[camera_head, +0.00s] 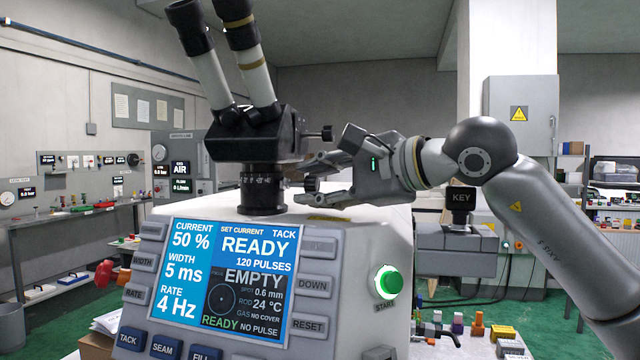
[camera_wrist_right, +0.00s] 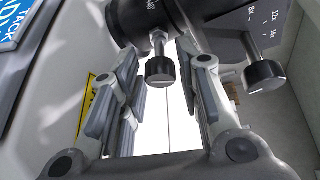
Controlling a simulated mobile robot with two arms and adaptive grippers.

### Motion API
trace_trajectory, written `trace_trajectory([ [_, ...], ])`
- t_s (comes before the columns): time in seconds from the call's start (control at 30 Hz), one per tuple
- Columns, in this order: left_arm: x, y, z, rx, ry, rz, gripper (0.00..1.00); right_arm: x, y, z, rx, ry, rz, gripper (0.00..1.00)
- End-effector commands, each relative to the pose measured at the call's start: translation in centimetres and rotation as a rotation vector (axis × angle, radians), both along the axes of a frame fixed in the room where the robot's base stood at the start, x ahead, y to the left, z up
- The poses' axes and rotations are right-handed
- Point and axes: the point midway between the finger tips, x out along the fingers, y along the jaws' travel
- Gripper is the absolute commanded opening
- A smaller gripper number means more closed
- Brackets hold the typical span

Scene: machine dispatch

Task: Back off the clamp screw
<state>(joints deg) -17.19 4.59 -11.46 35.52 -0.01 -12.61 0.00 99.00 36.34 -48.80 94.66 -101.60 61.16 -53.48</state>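A microscope (camera_head: 262,140) with two eyepiece tubes stands on a white machine with a blue screen. A small dark knurled clamp screw (camera_head: 311,184) sticks out to the right from its lower column. In the right wrist view this screw (camera_wrist_right: 160,70) hangs on a metal shank between the two fingertips. My right gripper (camera_head: 308,178) comes in from the right, with one finger above the screw and one below. It is open in the right wrist view (camera_wrist_right: 158,62), with a visible gap on both sides of the screw. My left gripper is not in view.
A second, higher knob (camera_head: 326,133) sits on the microscope head, near my fingers; it also shows in the right wrist view (camera_wrist_right: 264,76). The machine's screen (camera_head: 235,280) reads READY and EMPTY. A green start button (camera_head: 388,282) is at its right side.

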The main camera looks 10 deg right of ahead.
Motion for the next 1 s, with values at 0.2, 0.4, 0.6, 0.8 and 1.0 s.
trace_trajectory([
  [0.2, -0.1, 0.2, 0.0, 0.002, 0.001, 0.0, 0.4, -0.7, -0.8, 0.3, 0.0, 0.0, -0.003, 0.32],
  [0.4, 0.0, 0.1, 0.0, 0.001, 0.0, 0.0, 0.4, -3.4, -3.5, 1.1, 0.001, -0.003, -0.004, 0.32],
  [0.6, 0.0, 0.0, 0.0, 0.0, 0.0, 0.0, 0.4, -6.4, -6.2, 1.9, -0.001, -0.002, -0.003, 0.32],
  [0.8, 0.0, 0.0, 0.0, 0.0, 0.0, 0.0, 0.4, -8.1, -7.7, 2.4, 0.0, 0.0, -0.001, 0.32],
  [1.0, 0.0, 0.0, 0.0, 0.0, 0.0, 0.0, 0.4, -8.5, -8.0, 2.5, -0.001, 0.001, 0.0, 0.32],
])
